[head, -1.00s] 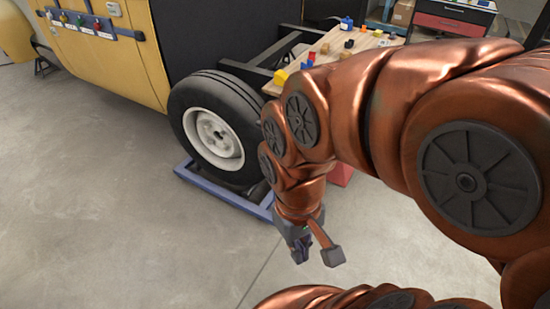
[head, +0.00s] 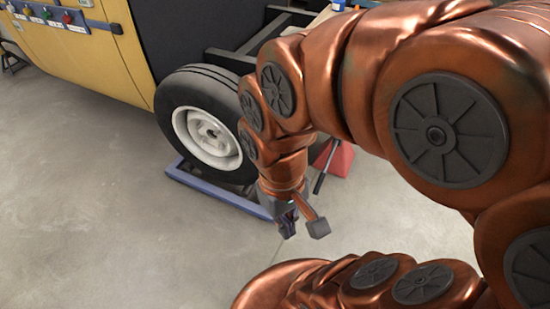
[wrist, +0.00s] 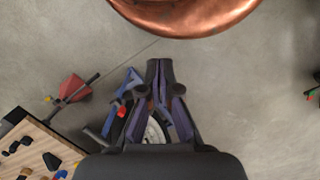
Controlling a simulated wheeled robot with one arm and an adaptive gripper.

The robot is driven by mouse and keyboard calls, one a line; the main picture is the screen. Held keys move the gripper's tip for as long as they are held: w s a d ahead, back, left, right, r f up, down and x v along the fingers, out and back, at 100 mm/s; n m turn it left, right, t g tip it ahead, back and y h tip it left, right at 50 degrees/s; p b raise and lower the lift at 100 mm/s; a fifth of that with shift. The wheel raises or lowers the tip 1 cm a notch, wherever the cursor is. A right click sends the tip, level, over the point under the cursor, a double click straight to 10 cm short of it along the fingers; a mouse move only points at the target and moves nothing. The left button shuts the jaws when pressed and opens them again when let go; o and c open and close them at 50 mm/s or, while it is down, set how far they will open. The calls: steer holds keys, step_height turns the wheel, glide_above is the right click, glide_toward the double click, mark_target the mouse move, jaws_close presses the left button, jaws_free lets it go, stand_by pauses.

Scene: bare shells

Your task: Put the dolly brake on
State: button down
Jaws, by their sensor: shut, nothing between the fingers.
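The blue wheel dolly (head: 212,193) lies on the floor around the foot of the vehicle's wheel (head: 207,130). My gripper (head: 288,230) points down just right of the dolly's near right corner, and its fingers are shut and empty. In the wrist view, my gripper (wrist: 160,66) has its fingertips together. Part of the blue dolly (wrist: 122,88) shows left of the fingers there, with a small red piece (wrist: 121,112) on or beside it. I cannot tell for sure whether that red piece is the brake. My arm and fingers hide the dolly's right side.
A red stand (head: 338,158) with a dark bar is behind my arm. The yellow vehicle body (head: 95,55) rises at the left. The floor (head: 110,210) in front of the dolly is clear.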

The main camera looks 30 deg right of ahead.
steer(key=w+a+f+g+y+b, duration=0.1)
steer(key=w+a+f+y+b, duration=0.55)
steer(key=w+f+b, duration=0.45)
steer(key=w+d+f+m+t+y+b, duration=0.1)
steer(key=w+d+f+y+b, duration=0.2)
steer(key=w+b, duration=0.25)
steer(key=w+d+f+m+t+y+b, duration=0.1)
steer(key=w+d+f+y+b, duration=0.1)
steer(key=w+d+f+b, duration=0.3)
steer(key=w+d+f+m+t+y+b, duration=0.2)
steer(key=w+d+f+t+b, duration=0.25)
steer(key=d, duration=0.25)
steer(key=w+d+f+m+t+y+b, duration=0.1)
steer(key=w+d+f+t+b, duration=0.2)
steer(key=w+d, duration=0.25)
steer(key=d+f+m+t+h+b, duration=0.1)
steer(key=d+f+m+t+b, duration=0.1)
steer(key=d+f, duration=0.3)
steer(key=s+d+f+m+t+b, duration=0.1)
steer(key=d+f+m+t+b, duration=0.1)
steer(key=d, duration=1)
step_height(320, 180, down, 3)
steer(key=shift+s+d+f+t+h+b, duration=0.2)
steer(key=shift+t+h+b, duration=0.25)
steer(key=shift+t, duration=0.6)
steer(key=shift+a, duration=0.1)
steer(key=b+x, duration=0.2)
steer(key=x, duration=0.8)
steer(key=shift+b, duration=0.35)
